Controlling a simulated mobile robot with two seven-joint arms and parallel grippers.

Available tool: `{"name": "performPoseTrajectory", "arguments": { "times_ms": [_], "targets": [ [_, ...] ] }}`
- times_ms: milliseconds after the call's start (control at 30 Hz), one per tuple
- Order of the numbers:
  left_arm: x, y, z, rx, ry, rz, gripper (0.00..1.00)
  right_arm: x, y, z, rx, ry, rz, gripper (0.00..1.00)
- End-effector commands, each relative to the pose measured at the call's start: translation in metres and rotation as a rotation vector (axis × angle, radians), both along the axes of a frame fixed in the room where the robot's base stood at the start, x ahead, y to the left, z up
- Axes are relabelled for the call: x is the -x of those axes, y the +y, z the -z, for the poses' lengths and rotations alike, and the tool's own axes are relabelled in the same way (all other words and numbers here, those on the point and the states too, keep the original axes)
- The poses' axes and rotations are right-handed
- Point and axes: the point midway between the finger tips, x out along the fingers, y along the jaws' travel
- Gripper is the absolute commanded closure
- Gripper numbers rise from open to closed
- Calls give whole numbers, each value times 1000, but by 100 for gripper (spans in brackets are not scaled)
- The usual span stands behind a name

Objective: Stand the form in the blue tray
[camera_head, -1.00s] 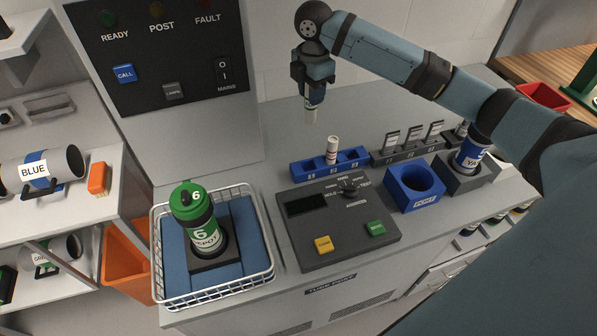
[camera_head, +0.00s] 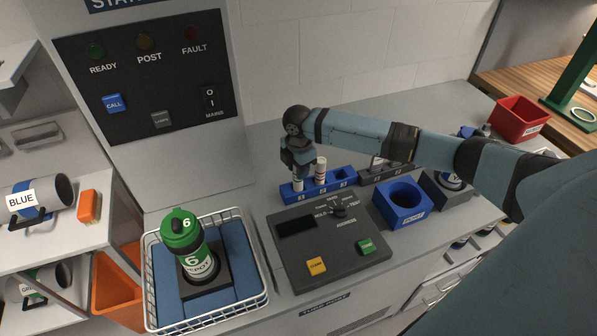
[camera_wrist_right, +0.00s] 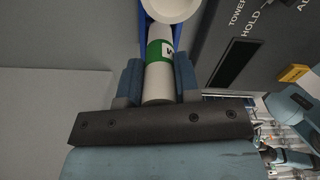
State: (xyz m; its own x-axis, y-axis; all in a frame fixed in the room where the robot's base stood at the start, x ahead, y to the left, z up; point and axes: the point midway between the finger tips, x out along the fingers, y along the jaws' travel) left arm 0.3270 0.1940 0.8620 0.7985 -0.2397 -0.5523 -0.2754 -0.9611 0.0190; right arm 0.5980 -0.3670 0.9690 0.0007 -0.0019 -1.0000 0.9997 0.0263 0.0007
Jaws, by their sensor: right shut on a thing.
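My right gripper (camera_head: 298,170) is shut on a white rolled form (camera_head: 298,184) and holds it upright at the left compartment of the blue tray (camera_head: 343,183). I cannot tell whether its lower end touches the tray floor. In the right wrist view the form (camera_wrist_right: 159,80) shows between the two fingers, with a green band and a partly hidden letter. A second white form (camera_head: 320,171) with a red mark stands in the tray just right of the held one.
A dark control console (camera_head: 330,245) with yellow and green buttons lies in front of the tray. The blue port (camera_head: 402,204) is to its right. A wire basket (camera_head: 205,318) with a green-capped carrier (camera_head: 190,245) stands at left. Bare counter lies left of the tray.

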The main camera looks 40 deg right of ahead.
Motion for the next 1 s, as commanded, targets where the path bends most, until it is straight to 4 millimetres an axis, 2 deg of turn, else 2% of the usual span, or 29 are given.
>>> {"name": "performPoseTrajectory", "arguments": {
  "times_ms": [133, 500, 533, 600, 633, 867, 1000],
  "targets": [
    [0, 0, -3, 1, -2, 0, 100, 1, 0, 19, 0, 2, -1, 92],
    [-1, 0, -5, 2, -6, 0, 100, 0, 0, 23, 0, 0, -1, 92],
    [-1, 0, -5, 2, -6, 0, 100, 0, 0, 22, 0, 0, -1, 63],
    [-1, 0, -5, 1, -6, 0, 100, 0, 0, 22, 0, 0, -1, 47],
    [-1, 0, -5, 1, -6, 0, 100, 0, 0, 22, 0, 0, -1, 45],
    [-1, 0, -4, 1, -5, 0, 100, 0, 0, 22, 0, 0, -1, 45],
    [0, 0, -2, 1, -3, 1, 100, 0, 0, 14, 0, -1, -1, 45]
  ]
}}
